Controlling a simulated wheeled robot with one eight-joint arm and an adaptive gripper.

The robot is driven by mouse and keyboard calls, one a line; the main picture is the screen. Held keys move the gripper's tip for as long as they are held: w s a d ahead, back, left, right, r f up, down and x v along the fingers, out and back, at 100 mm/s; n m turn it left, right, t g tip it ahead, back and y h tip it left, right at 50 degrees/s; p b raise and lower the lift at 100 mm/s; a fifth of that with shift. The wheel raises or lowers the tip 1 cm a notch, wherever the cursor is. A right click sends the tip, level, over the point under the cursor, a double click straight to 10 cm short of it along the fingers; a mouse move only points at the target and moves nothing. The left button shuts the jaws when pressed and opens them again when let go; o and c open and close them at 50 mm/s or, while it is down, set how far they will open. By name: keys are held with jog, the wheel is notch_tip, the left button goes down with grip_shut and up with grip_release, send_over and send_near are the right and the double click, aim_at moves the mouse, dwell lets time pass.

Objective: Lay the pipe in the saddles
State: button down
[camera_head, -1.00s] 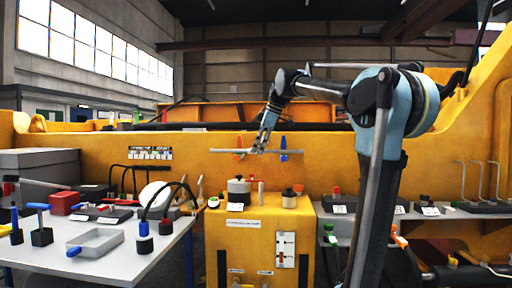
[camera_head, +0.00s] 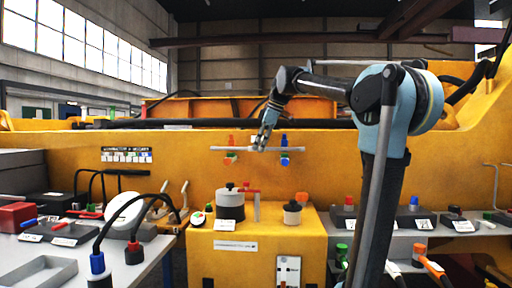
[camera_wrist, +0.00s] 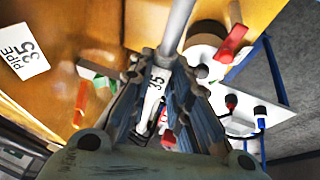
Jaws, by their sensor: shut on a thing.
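The pipe (camera_head: 225,149) is a thin grey rod, held level in front of the yellow wall. My gripper (camera_head: 263,143) is shut on it near its middle. A white label reading PIPE 35 (camera_wrist: 25,53) is on a yellow surface.
Below stands a yellow cabinet (camera_head: 220,262) with a grey lidded pot (camera_head: 230,202) and a smaller pot (camera_head: 292,213) on top. A grey table with a tray (camera_head: 38,272) and black cables is at left. A shelf with small fixtures is at right.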

jog(key=shift+w, duration=0.1)
jog(key=shift+a, duration=0.15)
jog(key=shift+a, duration=0.15)
jog(key=w+f, duration=0.2)
jog(key=w, duration=0.7)
jog(key=shift+w+d+f, duration=0.25)
jog(key=shift+w+f, duration=0.15)
dwell(0.7)
